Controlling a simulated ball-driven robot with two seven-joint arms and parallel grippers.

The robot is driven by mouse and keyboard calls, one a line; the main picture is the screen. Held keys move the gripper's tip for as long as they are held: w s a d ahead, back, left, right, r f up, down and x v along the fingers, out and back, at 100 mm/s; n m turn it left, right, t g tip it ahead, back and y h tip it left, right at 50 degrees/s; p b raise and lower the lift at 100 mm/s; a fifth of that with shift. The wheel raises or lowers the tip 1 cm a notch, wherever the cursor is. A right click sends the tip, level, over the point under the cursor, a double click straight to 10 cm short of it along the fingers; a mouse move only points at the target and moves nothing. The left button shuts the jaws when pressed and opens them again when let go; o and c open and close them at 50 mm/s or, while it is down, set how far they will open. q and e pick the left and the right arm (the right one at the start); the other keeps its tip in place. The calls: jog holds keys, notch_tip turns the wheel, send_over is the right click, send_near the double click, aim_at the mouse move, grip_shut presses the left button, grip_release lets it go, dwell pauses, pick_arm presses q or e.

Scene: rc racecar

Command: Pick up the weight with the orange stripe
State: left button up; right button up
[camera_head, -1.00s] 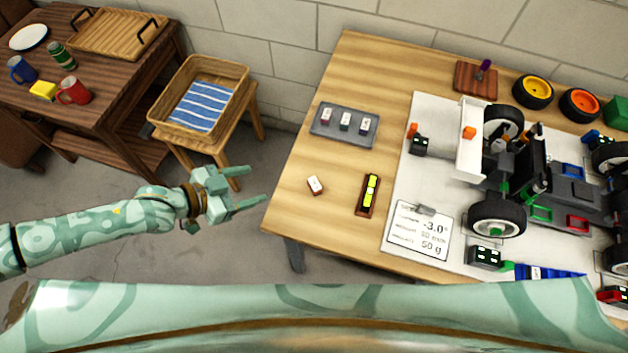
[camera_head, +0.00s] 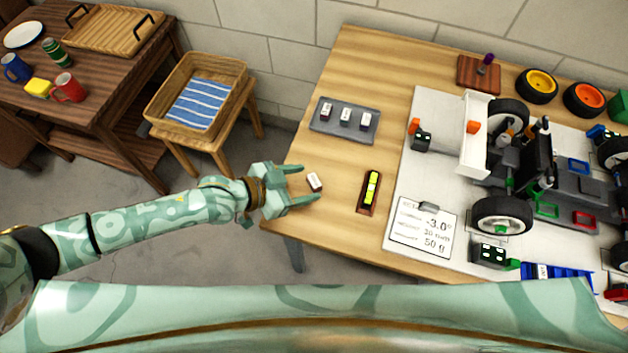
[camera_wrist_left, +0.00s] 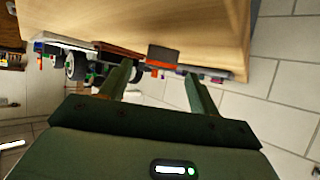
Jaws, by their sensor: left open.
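A small weight with a white top (camera_head: 315,182) lies by itself near the left edge of the wooden table. In the left wrist view it is a dark block with an orange stripe (camera_wrist_left: 162,57). My left gripper (camera_head: 310,184) is open and empty at the table's left edge, its fingertips on either side of the weight or just short of it. In the left wrist view the open fingers (camera_wrist_left: 158,69) point at the weight, which appears between and slightly beyond the tips. My right gripper is not in view.
A grey tray (camera_head: 320,130) with three similar weights sits behind. A yellow level on a wooden base (camera_head: 370,191) lies to the right. The race car (camera_head: 545,180) stands on a white board (camera_head: 420,170) further right. A basket (camera_head: 237,85) on a stool is at back left.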

aim_at(314, 183)
pick_arm(q)
jog(key=shift+x, duration=1.25)
jog(key=c, duration=1.1)
jog(key=shift+c, duration=0.2)
jog(key=shift+r, duration=0.2)
